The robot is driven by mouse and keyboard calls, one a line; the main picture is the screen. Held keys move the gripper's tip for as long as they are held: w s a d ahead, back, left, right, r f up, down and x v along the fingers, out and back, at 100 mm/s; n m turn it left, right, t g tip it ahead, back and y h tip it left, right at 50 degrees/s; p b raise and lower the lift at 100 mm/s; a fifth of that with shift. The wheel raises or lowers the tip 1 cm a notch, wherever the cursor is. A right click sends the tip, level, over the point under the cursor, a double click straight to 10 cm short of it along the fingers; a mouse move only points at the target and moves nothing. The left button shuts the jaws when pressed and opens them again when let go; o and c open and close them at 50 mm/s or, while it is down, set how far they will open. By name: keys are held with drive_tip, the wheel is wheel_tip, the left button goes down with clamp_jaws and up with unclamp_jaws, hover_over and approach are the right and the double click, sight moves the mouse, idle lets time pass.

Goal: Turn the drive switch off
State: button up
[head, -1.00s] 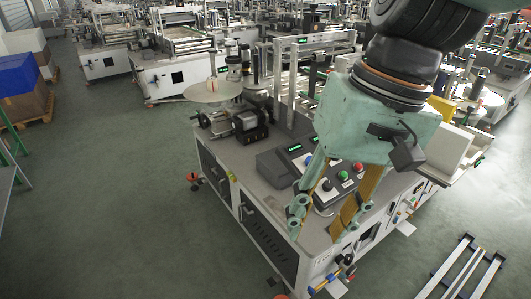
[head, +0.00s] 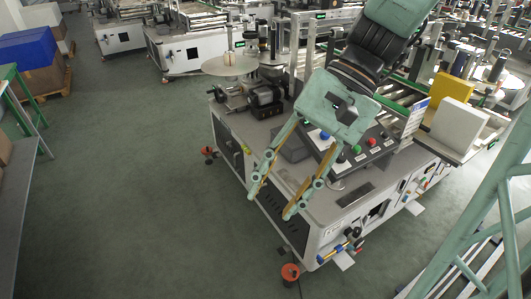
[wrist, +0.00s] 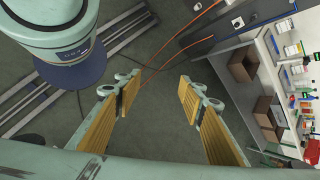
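The labeller machine (head: 335,205) has a sloped dark control panel (head: 360,150) on its grey top, with blue (head: 325,135), green (head: 357,149) and red (head: 372,142) buttons. I cannot tell which control is the drive switch; no label is readable. My gripper (head: 269,205) is open and empty, pointing down toward the machine's near left edge, left of and nearer than the buttons. Its body and fingers hide part of the panel and tabletop. In the wrist view its two fingers (wrist: 157,85) stand apart with floor between them.
A yellow block (head: 451,88) and a white box (head: 459,124) stand at the machine's right. A grey bench (head: 22,180) stands at the left. Orange hoses (wrist: 180,50) cross the wrist view. Floor on the left is clear.

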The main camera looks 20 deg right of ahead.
drive_tip(key=w+d+f+m+t+y, duration=0.4)
drive_tip(key=w+d+m+y, duration=0.3)
drive_tip(key=w, duration=0.4)
drive_tip(key=m+t+h, duration=1.1)
drive_tip(key=m+t, duration=0.4)
drive_tip(key=m, duration=0.5)
approach(344, 159)
drive_tip(key=s, duration=0.2)
drive_tip(key=shift+s+d+b, duration=0.2)
drive_tip(key=shift+b, duration=0.25)
drive_tip(key=shift+w, duration=0.1)
drive_tip(key=shift+w+a+b, duration=0.15)
drive_tip(key=shift+w+a, duration=0.2)
drive_tip(key=shift+w, duration=1.9)
drive_tip(key=shift+w+a+b, duration=0.1)
drive_tip(key=shift+w+a, duration=0.25)
drive_tip(key=shift+w, duration=1.9)
drive_tip(key=shift+w+a+b, duration=0.15)
drive_tip(key=shift+w+a, duration=0.2)
drive_tip(key=shift+w, duration=1.85)
